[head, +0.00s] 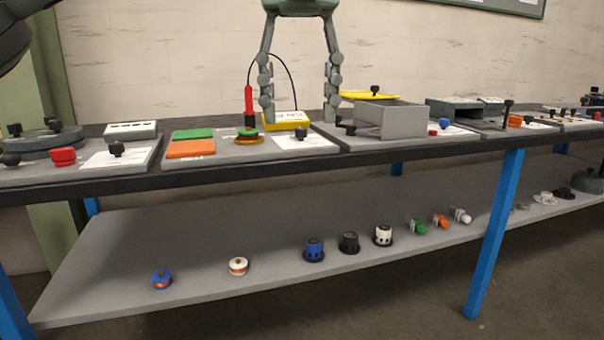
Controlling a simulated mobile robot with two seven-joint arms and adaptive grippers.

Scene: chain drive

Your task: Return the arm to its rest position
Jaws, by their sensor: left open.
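My left gripper (299,118) hangs down from the top middle of the head view. Its two grey fingers are spread wide apart, and nothing is held between them. Its fingertips appear in front of a yellow box (286,121) and a grey board on the workbench (235,150). I cannot tell from this view how far they are from the bench surface. A dark rounded part of my own body shows at the top left corner. My right gripper is not in view.
A red probe (249,105) with a black cable stands left of the gripper. Green (192,134) and orange (190,149) blocks lie farther left. A grey open box (390,121) stands to the right. Several small parts stand on the lower shelf (200,300).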

